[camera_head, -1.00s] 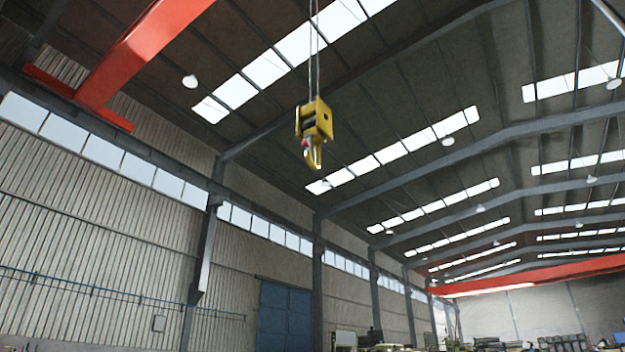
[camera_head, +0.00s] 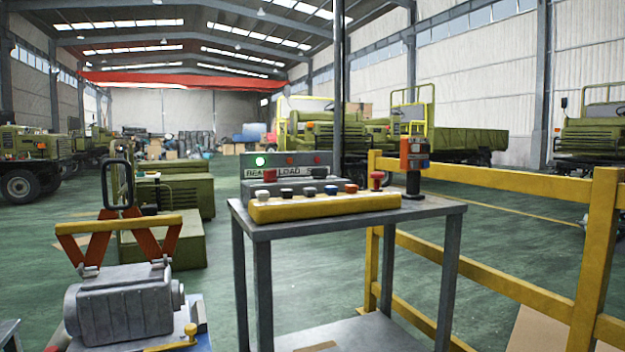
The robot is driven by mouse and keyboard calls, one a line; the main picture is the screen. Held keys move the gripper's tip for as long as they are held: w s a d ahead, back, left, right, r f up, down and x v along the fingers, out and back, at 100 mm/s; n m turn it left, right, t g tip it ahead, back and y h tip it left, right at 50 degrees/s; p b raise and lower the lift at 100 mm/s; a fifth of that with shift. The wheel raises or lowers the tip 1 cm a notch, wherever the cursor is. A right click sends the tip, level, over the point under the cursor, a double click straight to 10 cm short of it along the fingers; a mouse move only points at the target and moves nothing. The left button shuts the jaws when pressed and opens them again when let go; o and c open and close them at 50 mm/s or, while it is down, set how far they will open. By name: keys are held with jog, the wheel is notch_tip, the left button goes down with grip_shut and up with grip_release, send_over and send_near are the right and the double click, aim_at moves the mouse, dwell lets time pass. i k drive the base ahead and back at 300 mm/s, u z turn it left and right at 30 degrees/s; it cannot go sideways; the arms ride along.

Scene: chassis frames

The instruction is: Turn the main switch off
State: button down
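A control station stands on a grey metal table (camera_head: 350,218) in the middle of the view. A small upright device (camera_head: 414,160) in orange, red and blue stands at the table's back right corner. I cannot tell which part is the main switch. My gripper is not in view.
A yellow railing (camera_head: 490,178) runs right of the table. At front left, a grey motor-like unit (camera_head: 118,305) sits under an orange and yellow lifting frame (camera_head: 118,226). A green machine (camera_head: 172,195) stands behind it. Green floor (camera_head: 225,280) shows between unit and table.

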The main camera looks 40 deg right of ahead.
aim_at(270, 176)
jog(key=z, duration=1.6)
jog(key=i, duration=0.1)
jog(key=u, duration=0.25)
jog(key=k, duration=0.4)
jog(key=u, duration=0.65)
jog(key=i, duration=0.9)
jog(key=z, duration=0.45)
jog(key=k, duration=0.5)
jog(key=u, duration=0.65)
jog(key=i, duration=0.4)
